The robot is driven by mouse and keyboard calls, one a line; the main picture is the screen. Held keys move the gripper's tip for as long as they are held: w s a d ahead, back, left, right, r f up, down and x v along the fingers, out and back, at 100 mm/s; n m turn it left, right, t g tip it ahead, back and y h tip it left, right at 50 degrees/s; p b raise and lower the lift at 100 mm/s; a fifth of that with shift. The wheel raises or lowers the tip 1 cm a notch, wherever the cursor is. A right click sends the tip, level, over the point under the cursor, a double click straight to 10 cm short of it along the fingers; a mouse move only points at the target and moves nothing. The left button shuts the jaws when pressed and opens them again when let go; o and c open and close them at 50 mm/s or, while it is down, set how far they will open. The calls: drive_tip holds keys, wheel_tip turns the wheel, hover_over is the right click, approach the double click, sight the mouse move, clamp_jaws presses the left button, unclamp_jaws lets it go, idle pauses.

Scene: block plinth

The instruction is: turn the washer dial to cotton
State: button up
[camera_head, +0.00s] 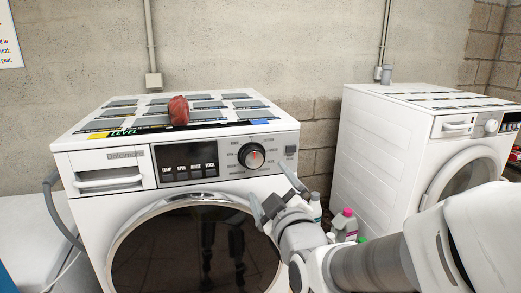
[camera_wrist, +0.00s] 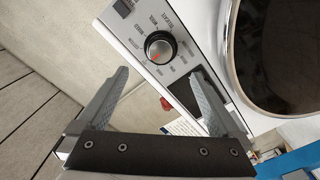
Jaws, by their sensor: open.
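The washer (camera_head: 95,225) stands at the left in the head view, with a round glass door. Its dial (camera_head: 251,155) is a dark ring with a silver face and a red mark, on the right of the control panel. The dial also shows in the wrist view (camera_wrist: 159,48), beyond my fingertips, with small printed labels around it that are too small to read surely. My gripper (camera_head: 273,192) is open and empty, below and right of the dial in the head view. In the wrist view its two fingers (camera_wrist: 161,75) are spread apart and touch nothing.
A dark red object (camera_head: 178,111) sits on top of the washer. A second white machine (camera_head: 385,150) stands at the right. Bottles (camera_head: 345,222) stand between the machines, partly hidden by my arm. The space in front of the dial looks clear.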

sight(255, 161)
drive_tip(key=p+x, duration=0.3)
drive_tip(key=x, duration=0.9)
drive_tip(key=shift+w+f, duration=0.1)
drive_tip(key=shift+w, duration=0.05)
drive_tip(key=c, duration=1.3)
